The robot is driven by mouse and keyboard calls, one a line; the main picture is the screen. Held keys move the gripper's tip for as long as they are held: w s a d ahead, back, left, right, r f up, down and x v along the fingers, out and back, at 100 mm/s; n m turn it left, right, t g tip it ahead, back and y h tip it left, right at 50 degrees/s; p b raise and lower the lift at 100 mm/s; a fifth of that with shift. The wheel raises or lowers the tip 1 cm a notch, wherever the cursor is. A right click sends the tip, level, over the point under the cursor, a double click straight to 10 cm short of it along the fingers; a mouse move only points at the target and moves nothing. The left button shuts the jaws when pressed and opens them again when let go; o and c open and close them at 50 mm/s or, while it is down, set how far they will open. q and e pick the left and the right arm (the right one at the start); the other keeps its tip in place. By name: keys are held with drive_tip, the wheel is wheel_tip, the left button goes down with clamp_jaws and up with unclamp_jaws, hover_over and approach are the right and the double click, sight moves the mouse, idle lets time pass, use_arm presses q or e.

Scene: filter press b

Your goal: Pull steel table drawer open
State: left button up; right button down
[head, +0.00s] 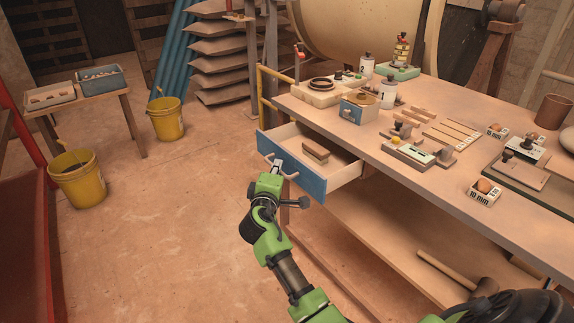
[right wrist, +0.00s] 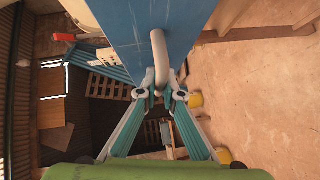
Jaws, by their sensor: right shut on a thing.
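The steel table (head: 450,183) stands on the right in the head view. Its drawer (head: 292,168) has a blue front and is pulled well out, with a brush-like block (head: 315,150) lying inside. My right gripper (head: 276,167) is at the drawer's pale curved handle (head: 287,172) and is shut on it. In the right wrist view the fingers (right wrist: 158,92) close around the handle (right wrist: 160,55), below the blue drawer front (right wrist: 140,25). My left gripper is not in view.
Tools, bottles and small boxes crowd the table top. A mallet (head: 440,268) lies on the lower shelf. Yellow buckets (head: 167,120) and a small side table (head: 88,95) stand at the left. The floor (head: 165,220) left of the drawer is clear.

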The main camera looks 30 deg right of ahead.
drive_tip(key=a, duration=0.3)
drive_tip(key=shift+s+a, duration=0.2)
drive_tip(key=c, duration=2.4)
unclamp_jaws()
drive_tip(key=shift+c, duration=0.2)
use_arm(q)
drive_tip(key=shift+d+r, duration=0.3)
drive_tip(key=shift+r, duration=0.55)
use_arm(e)
drive_tip(key=v, duration=0.7)
drive_tip(key=shift+s+a, duration=0.15)
drive_tip(key=shift+s, duration=0.05)
